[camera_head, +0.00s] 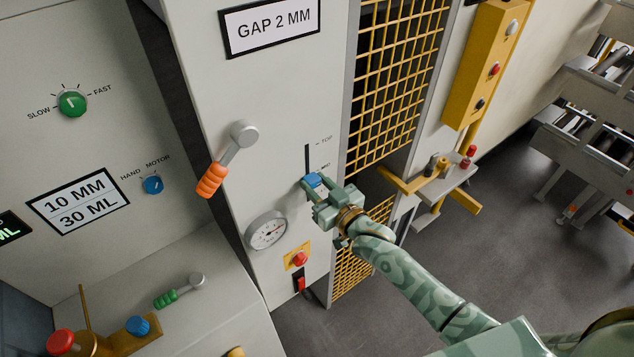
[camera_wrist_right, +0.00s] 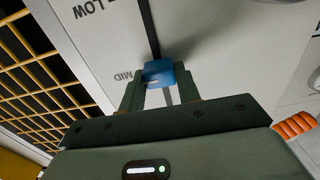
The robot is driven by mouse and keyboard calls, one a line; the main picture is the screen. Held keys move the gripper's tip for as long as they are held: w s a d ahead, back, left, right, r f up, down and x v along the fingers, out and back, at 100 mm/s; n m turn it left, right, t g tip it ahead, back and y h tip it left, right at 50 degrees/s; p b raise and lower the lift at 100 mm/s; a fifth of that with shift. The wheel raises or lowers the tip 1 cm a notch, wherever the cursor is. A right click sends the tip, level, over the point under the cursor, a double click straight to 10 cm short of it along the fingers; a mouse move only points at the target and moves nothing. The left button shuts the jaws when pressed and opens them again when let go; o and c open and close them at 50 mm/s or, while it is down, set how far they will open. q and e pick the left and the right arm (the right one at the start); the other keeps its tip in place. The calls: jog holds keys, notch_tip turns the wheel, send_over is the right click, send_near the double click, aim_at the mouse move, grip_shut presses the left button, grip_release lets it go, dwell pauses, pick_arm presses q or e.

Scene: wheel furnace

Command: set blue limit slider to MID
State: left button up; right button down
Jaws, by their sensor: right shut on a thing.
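The blue limit slider (camera_head: 313,180) sits in a dark vertical slot on the grey machine panel (camera_head: 270,90). A "TOP" label is beside the upper part of the slot, and a second label stands just above the slider's height. My right gripper (camera_head: 316,187) is shut on the blue slider knob. In the right wrist view, the blue knob (camera_wrist_right: 158,73) is between the two fingertips (camera_wrist_right: 158,82), with the "MID" label close beside it and "LOW" farther along the slot. My left gripper is not in view.
An orange-handled lever (camera_head: 212,178) is left of the slot. A round gauge (camera_head: 267,231), a red button (camera_head: 299,259) and a red switch (camera_head: 300,282) are below. A yellow mesh guard (camera_head: 395,80) stands right of the panel, with open floor beyond.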

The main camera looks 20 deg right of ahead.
jog(key=shift+r, duration=0.2)
jog(key=c, duration=1)
grip_release()
jog(key=shift+s+d+f, duration=0.1)
jog(key=shift+s, duration=0.1)
jog(key=v, duration=1.6)
jog(key=shift+b, duration=0.45)
